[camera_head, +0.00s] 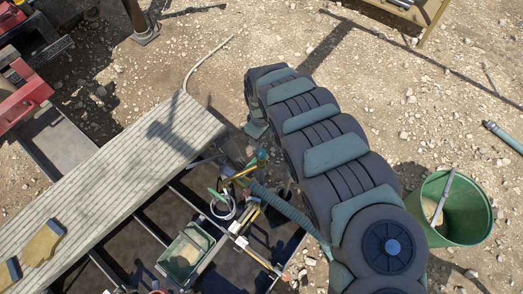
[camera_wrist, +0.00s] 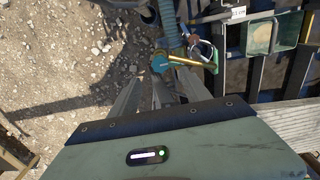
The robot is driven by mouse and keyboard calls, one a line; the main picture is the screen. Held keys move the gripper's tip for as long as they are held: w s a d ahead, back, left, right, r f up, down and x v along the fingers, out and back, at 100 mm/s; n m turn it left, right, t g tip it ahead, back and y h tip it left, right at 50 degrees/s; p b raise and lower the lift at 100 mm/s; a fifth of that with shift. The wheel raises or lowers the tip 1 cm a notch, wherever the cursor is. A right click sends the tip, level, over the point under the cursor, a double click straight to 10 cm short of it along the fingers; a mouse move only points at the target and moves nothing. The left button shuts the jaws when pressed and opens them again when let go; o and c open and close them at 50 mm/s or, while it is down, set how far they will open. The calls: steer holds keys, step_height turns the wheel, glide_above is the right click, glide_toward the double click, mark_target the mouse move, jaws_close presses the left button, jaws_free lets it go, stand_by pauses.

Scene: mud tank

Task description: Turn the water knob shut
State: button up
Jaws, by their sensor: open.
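A teal knob (camera_wrist: 160,63) sits at the end of a brass pipe (camera_wrist: 188,61) near the top centre of the wrist view. I take it to be the water knob. In the head view a small teal knob (camera_head: 262,155) shows beside the brass pipe (camera_head: 241,172), left of my arm. My gripper (camera_wrist: 160,85) is open, its grey fingers spread and pointing toward the knob. The knob lies beyond the fingertips in the picture. I see nothing held, and I cannot tell whether a finger touches the knob. In the head view my arm hides most of the gripper.
A ribbed hose (camera_head: 288,212) runs near the pipe. A green tray (camera_head: 183,256) sits in the dark metal frame. A plank (camera_head: 110,185) holds yellow gloves (camera_head: 42,243). A green bucket (camera_head: 455,215) stands right of my arm. Stony ground lies open behind.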

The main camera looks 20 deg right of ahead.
mark_target(262, 153)
step_height(262, 153, down, 8)
steer(key=shift+f+b, duration=0.2)
steer(key=shift+b, duration=0.9)
steer(key=shift+c, duration=0.4)
jaws_close()
